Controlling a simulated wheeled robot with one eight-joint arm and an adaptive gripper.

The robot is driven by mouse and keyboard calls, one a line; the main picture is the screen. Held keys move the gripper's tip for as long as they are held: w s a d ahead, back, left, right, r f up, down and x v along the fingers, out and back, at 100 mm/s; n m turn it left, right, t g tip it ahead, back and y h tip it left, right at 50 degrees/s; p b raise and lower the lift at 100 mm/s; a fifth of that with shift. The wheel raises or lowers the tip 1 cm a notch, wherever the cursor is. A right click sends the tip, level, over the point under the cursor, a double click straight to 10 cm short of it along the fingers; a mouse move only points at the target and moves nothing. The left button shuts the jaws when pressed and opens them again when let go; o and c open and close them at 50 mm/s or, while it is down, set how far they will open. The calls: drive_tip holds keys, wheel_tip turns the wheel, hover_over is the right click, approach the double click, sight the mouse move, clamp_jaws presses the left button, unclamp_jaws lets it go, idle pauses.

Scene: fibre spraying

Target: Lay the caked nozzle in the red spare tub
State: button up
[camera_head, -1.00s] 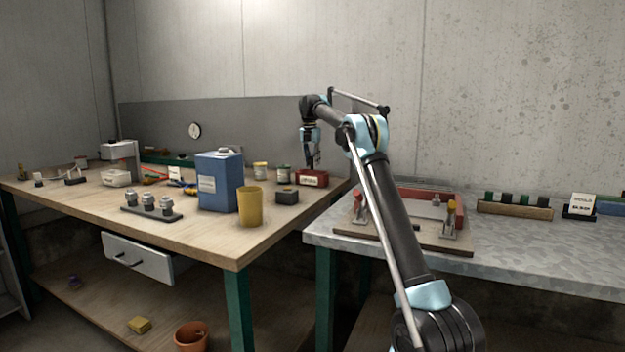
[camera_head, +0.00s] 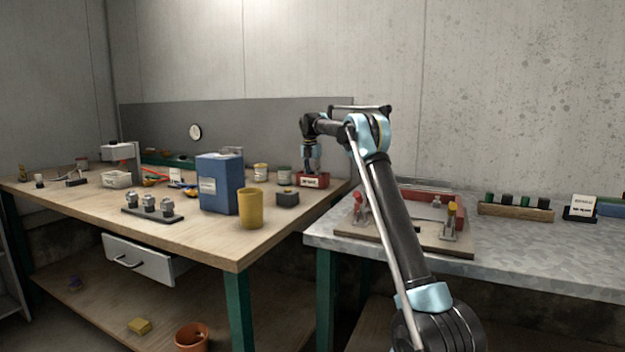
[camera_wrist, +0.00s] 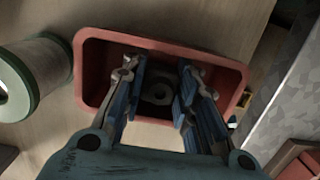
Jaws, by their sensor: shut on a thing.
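The red spare tub (camera_head: 315,181) stands at the back right of the wooden bench. My gripper (camera_head: 312,170) points down right over it in the head view. In the wrist view the tub (camera_wrist: 84,68) lies below my gripper (camera_wrist: 158,95), and the fingertips reach down within its rim. A grey round nozzle (camera_wrist: 157,90) with a dark hole shows between the fingers, and my gripper is shut on it. The fingers hide part of the nozzle. I cannot tell whether it touches the tub floor.
A white and green tin (camera_wrist: 45,75) stands close left of the tub. A blue box (camera_head: 218,184), a yellow cup (camera_head: 250,209) and a small dark block (camera_head: 287,197) stand nearer on the bench. A rack with several grey fittings (camera_head: 150,208) is at the left.

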sight(311, 173)
drive_tip(key=o, duration=1.1)
drive_tip(key=r, duration=0.4)
drive_tip(key=s+r, duration=0.1)
drive_tip(key=r, duration=0.7)
drive_tip(key=shift+s+a, duration=0.15)
drive_tip(key=shift+a, duration=0.15)
